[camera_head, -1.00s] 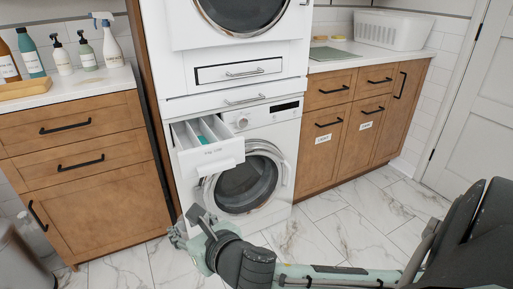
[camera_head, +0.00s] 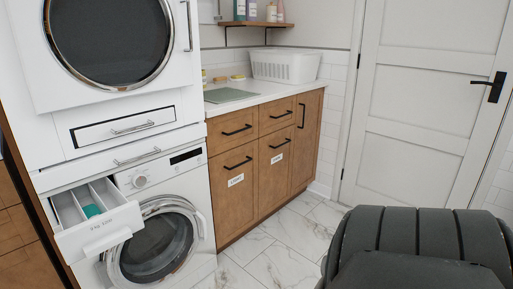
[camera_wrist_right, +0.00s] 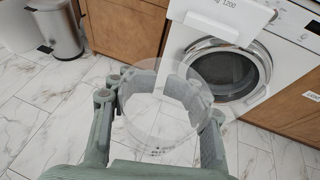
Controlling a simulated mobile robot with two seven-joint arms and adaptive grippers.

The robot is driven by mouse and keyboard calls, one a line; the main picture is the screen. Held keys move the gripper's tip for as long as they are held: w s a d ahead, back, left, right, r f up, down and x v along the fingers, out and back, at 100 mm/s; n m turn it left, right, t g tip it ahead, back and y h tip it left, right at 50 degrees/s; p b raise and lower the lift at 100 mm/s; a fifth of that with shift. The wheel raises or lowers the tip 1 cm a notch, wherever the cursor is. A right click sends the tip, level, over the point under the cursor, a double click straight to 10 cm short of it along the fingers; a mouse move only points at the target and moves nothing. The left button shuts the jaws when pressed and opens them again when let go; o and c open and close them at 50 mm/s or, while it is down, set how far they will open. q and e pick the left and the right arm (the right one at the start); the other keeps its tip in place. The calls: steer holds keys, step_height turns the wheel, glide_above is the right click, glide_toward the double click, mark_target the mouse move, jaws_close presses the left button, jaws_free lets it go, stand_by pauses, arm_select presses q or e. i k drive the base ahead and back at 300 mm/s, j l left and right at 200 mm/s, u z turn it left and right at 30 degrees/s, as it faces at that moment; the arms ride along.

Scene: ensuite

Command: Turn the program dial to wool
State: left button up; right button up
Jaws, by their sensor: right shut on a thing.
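The white washing machine (camera_head: 190,187) stands under a dryer. Its round program dial (camera_head: 140,181) is on the panel, right of the pulled-out detergent drawer (camera_head: 108,229) and left of a dark display (camera_head: 186,156). The dial's markings are too small to read. My right gripper (camera_wrist_right: 160,92) is shut on a clear, round cup (camera_wrist_right: 158,122) in the right wrist view. The cup looks empty. The gripper is in front of the washer and away from the dial. My left gripper is not in view.
The open drawer juts out and has teal stuff (camera_head: 92,211) in one compartment. Wooden cabinets (camera_head: 235,190) stand to the right, with a white basket (camera_head: 285,66) on the counter. A metal bin (camera_wrist_right: 60,30) stands on the tiled floor (camera_wrist_right: 60,130), which has free room.

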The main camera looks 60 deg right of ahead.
mark_target(139, 180)
steer(key=l, duration=0.75)
steer(key=i+l+z, duration=0.1)
steer(key=l, duration=1.4)
steer(key=i+l+z, duration=0.1)
steer(key=l, duration=0.65)
steer(key=i+l, duration=0.15)
steer(key=l, duration=0.6)
